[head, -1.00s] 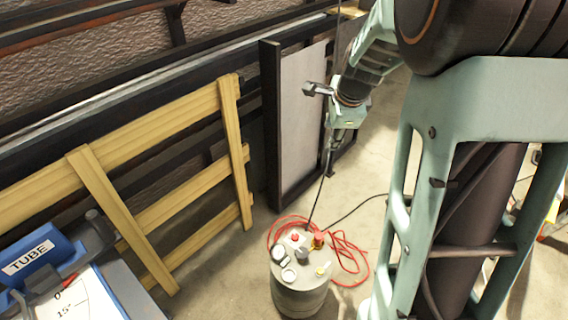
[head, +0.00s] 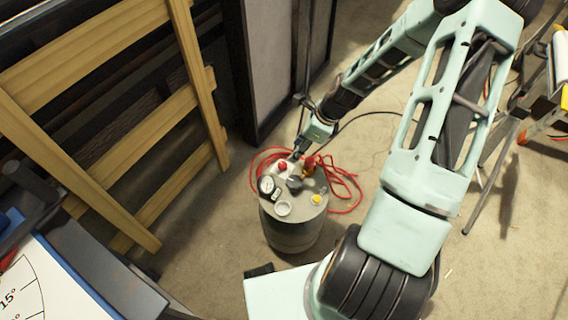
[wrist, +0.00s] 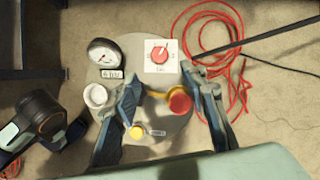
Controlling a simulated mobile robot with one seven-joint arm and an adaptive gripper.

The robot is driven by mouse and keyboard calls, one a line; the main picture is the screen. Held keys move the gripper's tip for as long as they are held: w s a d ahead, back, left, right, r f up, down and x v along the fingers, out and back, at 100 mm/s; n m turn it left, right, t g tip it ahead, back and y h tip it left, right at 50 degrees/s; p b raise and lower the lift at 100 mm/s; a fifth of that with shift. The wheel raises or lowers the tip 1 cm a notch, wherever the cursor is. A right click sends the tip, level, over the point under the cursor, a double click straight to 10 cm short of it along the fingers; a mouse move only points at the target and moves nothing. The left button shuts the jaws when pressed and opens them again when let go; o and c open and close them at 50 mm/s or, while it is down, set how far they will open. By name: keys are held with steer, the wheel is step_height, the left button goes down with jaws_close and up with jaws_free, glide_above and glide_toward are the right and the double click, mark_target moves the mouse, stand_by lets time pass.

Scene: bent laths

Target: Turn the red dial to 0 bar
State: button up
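The red dial (wrist: 160,55) sits on a white square plate on top of a grey tank (head: 290,232). It also shows in the head view (head: 283,167). The plate's marks and the dial's setting are too small to read. My gripper (wrist: 170,88) is open and empty above the tank top, its fingers apart. In the wrist view the dial lies beyond the fingertips, toward the top of the picture, and nothing touches it. In the head view my gripper (head: 297,155) is close behind the dial, and its fingertips are hard to make out.
On the tank top are a round gauge (wrist: 103,53), a white cap (wrist: 96,95), a red knob on a brass fitting (wrist: 179,101) between the fingers, and a yellow knob (wrist: 137,132). A red hose (wrist: 232,50) lies coiled beside the tank. Wooden slats (head: 100,110) stand at left.

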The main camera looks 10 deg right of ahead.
mark_target(283, 164)
steer(key=b+x, duration=0.3)
steer(key=x, duration=0.7)
steer(key=shift+f+b, duration=0.3)
steer(key=shift+b, duration=0.05)
jaws_close()
